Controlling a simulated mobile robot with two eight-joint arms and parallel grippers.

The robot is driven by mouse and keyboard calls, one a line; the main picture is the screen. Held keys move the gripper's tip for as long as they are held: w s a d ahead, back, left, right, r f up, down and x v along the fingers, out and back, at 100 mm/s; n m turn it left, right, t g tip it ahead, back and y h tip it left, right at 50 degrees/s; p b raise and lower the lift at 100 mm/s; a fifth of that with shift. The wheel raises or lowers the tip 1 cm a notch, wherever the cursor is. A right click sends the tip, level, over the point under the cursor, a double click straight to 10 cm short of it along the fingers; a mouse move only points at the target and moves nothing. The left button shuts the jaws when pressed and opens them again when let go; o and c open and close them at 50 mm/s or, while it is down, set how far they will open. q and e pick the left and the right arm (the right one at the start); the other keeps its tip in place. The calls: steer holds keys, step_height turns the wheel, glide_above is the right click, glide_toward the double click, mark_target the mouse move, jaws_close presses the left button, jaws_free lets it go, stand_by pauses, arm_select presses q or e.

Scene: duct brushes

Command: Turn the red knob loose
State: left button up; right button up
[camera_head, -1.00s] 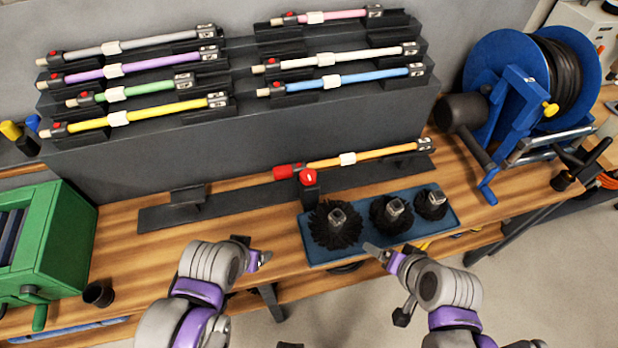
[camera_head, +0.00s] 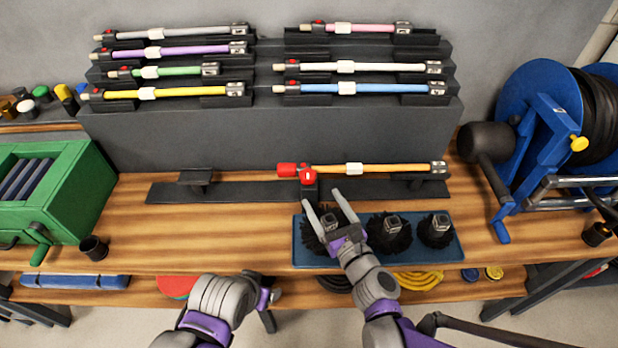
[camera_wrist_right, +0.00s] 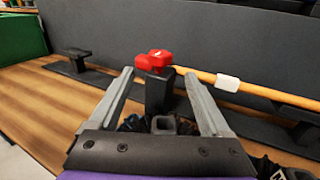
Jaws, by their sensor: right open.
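The red knob (camera_head: 307,177) sits on the front of a dark clamp post on the bench. An orange rod (camera_head: 395,169) with a white collar lies through the clamp, and a red end piece (camera_head: 287,169) shows just left of the knob. My right gripper (camera_head: 324,204) is open and empty, its fingers pointing at the clamp from the front, over the blue tray. In the right wrist view the red parts (camera_wrist_right: 155,60) appear between and beyond the two fingertips, apart from them. My left gripper (camera_head: 264,292) is low at the bench's front edge; its fingers are not clear.
A blue tray (camera_head: 455,251) holds three black brushes, the left one partly behind my right gripper. A rack (camera_head: 270,140) of coloured rods stands behind. A green box (camera_head: 75,195) is at left, a blue hose reel (camera_head: 545,125) at right.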

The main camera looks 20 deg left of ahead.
mark_target(308, 173)
steer(key=p+x, duration=0.1)
steer(key=x, duration=0.8)
steer(key=shift+w+a, duration=0.15)
steer(key=shift+w, duration=0.05)
jaws_close()
steer(key=shift+f+n+g+y+b, duration=0.15)
steer(key=shift+n+g+y+b, duration=1.05)
steer(key=shift+b, duration=0.2)
steer(key=shift+w+n+g+y+b, duration=0.1)
steer(key=shift+n+g+y+b, duration=0.45)
steer(key=shift+n+g+y, duration=0.35)
steer(key=n+g+y, duration=0.1)
steer(key=n+g, duration=0.1)
steer(key=g, duration=0.2)
steer(key=n+g+y+b, duration=0.1)
steer(key=n+g, duration=0.2)
steer(key=g, duration=0.1)
steer(key=shift+g, duration=0.3)
steer(key=n+g, duration=0.3)
steer(key=g, duration=0.1)
steer(key=n+g+h+b, duration=0.1)
steer(key=n+g, duration=0.1)
steer(key=g, duration=0.2)
steer(key=shift+n, duration=0.4)
steer(key=shift+g, duration=0.3)
